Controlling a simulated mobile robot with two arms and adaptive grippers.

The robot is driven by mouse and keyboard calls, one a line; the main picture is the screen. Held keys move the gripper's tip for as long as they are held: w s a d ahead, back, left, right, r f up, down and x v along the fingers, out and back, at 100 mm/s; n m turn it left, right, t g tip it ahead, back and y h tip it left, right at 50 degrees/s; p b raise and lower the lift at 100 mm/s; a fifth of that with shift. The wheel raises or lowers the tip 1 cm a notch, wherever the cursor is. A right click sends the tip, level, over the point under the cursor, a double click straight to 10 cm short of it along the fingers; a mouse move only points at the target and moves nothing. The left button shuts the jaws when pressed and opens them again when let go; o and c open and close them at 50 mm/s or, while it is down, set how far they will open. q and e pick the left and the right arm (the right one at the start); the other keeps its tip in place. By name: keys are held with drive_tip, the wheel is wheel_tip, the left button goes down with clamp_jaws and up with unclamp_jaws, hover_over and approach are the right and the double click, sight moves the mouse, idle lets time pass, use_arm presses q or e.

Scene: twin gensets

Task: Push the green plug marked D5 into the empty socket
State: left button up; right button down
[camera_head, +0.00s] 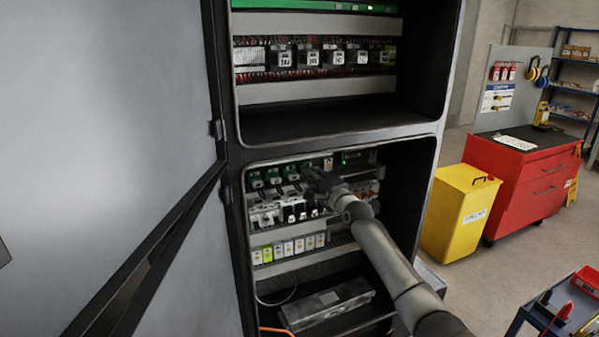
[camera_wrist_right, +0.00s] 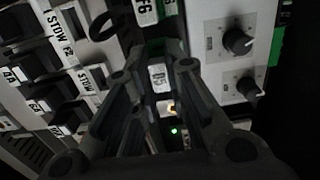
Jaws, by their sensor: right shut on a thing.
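My right gripper (camera_head: 318,182) reaches into the lower bay of the open cabinet, at the row of plugs and relays. In the right wrist view its two fingers (camera_wrist_right: 158,62) are closed on a dark block with a pale tag (camera_wrist_right: 158,76). The tag reads upside down, apparently D5, so I take the block for the plug. My left gripper is not in view.
Black plugs with STOW tags (camera_wrist_right: 39,105) stand close on the left in the wrist view. A panel with two black knobs (camera_wrist_right: 237,41) is close on the right. A green light (camera_wrist_right: 174,131) glows below the fingers. The cabinet door (camera_head: 120,130) fills the left of the head view.

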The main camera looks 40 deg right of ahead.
drive_tip(key=shift+w+d+b, duration=0.15)
drive_tip(key=shift+w+b, duration=0.35)
drive_tip(key=shift+w, duration=0.05)
idle(1.6)
drive_tip(key=c, duration=1.4)
unclamp_jaws()
drive_tip(key=shift+o, duration=0.2)
